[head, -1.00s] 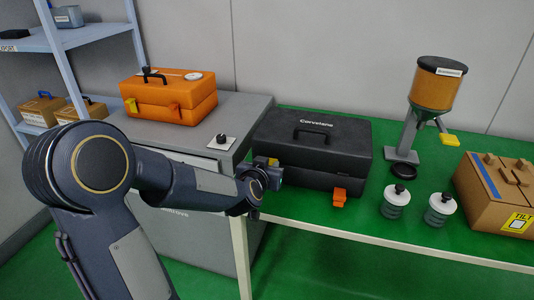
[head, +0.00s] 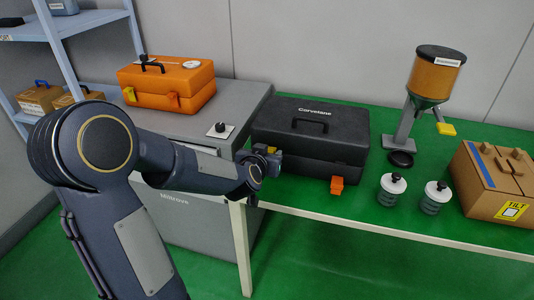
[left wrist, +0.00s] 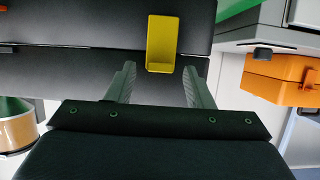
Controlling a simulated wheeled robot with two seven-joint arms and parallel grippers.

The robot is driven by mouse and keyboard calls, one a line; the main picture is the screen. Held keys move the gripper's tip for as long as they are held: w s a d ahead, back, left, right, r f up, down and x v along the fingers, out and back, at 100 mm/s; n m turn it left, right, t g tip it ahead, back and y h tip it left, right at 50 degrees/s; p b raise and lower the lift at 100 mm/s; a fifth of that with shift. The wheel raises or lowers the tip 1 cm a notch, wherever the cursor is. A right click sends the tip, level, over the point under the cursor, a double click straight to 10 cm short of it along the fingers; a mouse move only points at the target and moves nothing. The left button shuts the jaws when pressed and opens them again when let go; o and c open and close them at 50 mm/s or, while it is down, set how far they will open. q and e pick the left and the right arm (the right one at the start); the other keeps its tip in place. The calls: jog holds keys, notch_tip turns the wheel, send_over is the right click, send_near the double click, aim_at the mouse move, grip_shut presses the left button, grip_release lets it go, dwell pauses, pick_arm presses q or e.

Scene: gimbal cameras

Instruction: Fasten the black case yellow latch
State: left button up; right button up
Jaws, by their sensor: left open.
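The black case (head: 310,133) stands closed on the green table, its handle on top. Its yellow latch (left wrist: 162,43) is on the case front in the left wrist view, across the seam between lid and base; I cannot tell whether it is fastened. In the head view the yellow latch (head: 271,150) shows just beside my gripper. An orange latch (head: 337,185) sticks out at the right of the case front. My left gripper (left wrist: 160,70) is open and empty, its fingers either side of the yellow latch's lower end in the wrist view. My right gripper is not in view.
An orange case (head: 170,83) and a small black knob on a white plate (head: 220,131) are on the grey cabinet at left. Two jars (head: 391,190) (head: 436,197), a hopper (head: 433,75) and a cardboard box (head: 495,180) stand to the right.

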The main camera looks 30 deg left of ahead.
pick_arm(q)
jog(key=p+v, duration=0.1)
jog(key=v, duration=0.6)
jog(key=shift+s, duration=0.3)
jog(key=shift+d+r, duration=0.1)
jog(key=s+d+r+m+g+h+p, duration=0.1)
jog(key=s+d+r+g+h+p, duration=0.2)
jog(key=s+d+r+h+p, duration=0.45)
jog(key=s+d+f+g, duration=0.1)
jog(key=s+g, duration=0.1)
jog(key=s, duration=0.6)
jog(key=s+d+g, duration=0.1)
jog(key=s+g, duration=0.1)
jog(key=s, duration=0.5)
jog(key=shift+s+d+f+g+y, duration=0.3)
jog(key=shift+s+d+f+y, duration=0.05)
jog(key=shift+s+f, duration=0.05)
